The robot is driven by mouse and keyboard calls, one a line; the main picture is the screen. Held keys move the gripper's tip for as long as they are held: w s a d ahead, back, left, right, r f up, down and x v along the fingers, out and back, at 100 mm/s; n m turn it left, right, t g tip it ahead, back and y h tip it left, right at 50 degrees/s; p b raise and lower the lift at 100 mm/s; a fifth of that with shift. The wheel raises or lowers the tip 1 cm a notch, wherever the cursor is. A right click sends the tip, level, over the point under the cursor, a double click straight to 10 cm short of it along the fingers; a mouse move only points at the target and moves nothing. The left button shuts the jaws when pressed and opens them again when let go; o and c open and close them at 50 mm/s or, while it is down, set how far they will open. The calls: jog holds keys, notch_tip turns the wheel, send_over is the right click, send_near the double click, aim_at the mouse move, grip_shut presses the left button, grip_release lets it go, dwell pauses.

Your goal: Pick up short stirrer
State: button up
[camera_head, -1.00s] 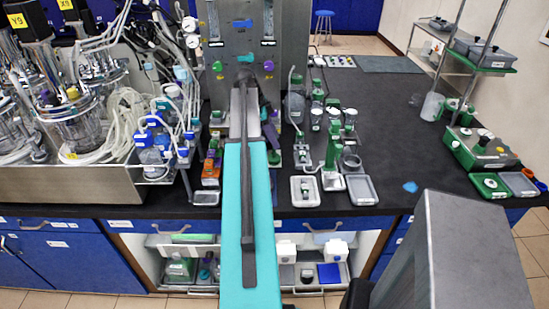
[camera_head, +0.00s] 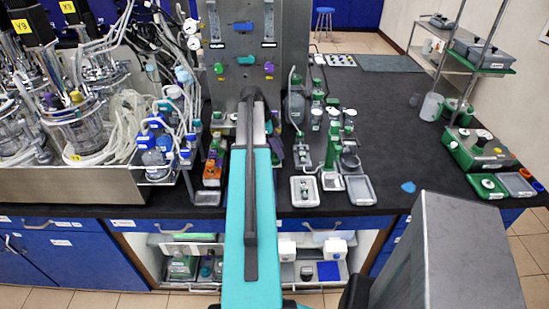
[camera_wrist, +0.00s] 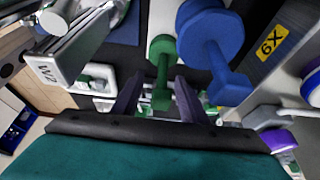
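In the wrist view, my gripper (camera_wrist: 158,88) has its two dark fingers spread apart. A green piece with a rounded head and a narrow stem (camera_wrist: 162,66) shows in the gap between them. I cannot tell whether either finger touches it. A larger blue piece of similar shape (camera_wrist: 212,52) is just right of the right finger. I cannot tell for sure which of these is the short stirrer. In the head view, my arm hides the fingers and whatever is right in front of them.
A metal panel with colored knobs (camera_head: 243,40) stands behind my arm. Glass vessels and tubing (camera_head: 75,125) crowd the left. Small green-topped items and white trays (camera_head: 305,191) sit right of my arm. The black bench (camera_head: 430,190) is mostly clear farther right.

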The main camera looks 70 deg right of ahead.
dwell(0.3)
grip_shut()
jog(key=shift+r, duration=0.15)
notch_tip(320, 180, up, 10)
jog(key=b, duration=0.3)
dwell(0.6)
dwell(0.6)
